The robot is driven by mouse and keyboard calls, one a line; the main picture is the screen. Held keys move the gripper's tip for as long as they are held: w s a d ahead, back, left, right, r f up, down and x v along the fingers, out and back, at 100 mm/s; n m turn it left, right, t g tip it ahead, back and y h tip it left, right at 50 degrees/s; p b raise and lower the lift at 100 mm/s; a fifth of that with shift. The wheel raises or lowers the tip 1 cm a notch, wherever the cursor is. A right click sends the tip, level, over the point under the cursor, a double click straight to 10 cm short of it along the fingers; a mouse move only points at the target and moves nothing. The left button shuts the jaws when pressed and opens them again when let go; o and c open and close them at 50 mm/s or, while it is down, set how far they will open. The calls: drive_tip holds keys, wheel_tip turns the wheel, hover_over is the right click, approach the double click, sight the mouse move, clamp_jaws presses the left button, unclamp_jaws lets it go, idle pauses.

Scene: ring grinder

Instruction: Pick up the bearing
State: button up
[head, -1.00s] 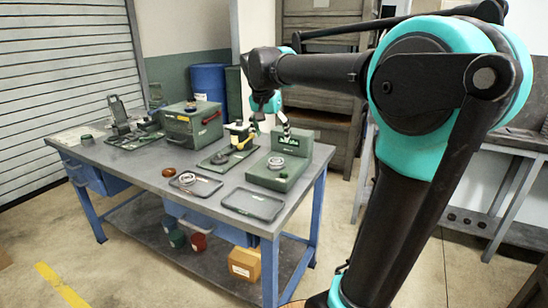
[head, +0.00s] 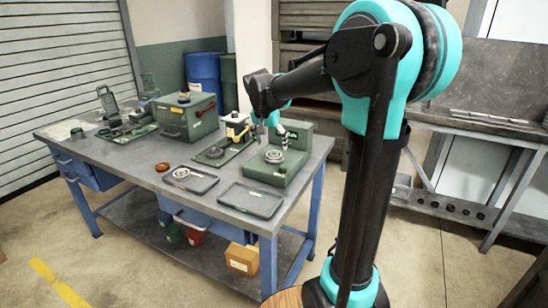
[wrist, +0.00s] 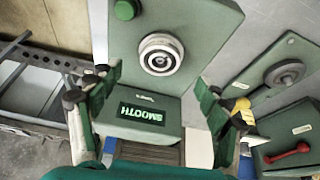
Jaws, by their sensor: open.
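A round metal bearing (wrist: 160,54) sits on the flat top of the green "SMOOTH" machine (wrist: 207,20) in the wrist view. In the head view the bearing (head: 274,156) lies on the machine's low base (head: 262,170), in front of its upright back part. My gripper (wrist: 158,78) is open and empty, its two fingers spread to either side of the machine. In the head view my gripper (head: 277,122) hangs above and behind the bearing, apart from it. A second ring-shaped part (head: 181,174) lies on a small dark tray (head: 204,184).
An empty dark tray (head: 252,200) lies at the bench's front right. A second green machine (head: 236,128) stands left of the "SMOOTH" one, with a green box (head: 188,117) farther left. A brown round piece (head: 162,167) lies near the small tray.

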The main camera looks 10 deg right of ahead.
sight(274, 155)
drive_tip(key=shift+x, duration=2.85)
drive_tip(key=shift+w, duration=0.15)
drive_tip(key=shift+c, duration=0.3)
drive_tip(key=shift+r, duration=0.1)
drive_tip(key=c, duration=1.5)
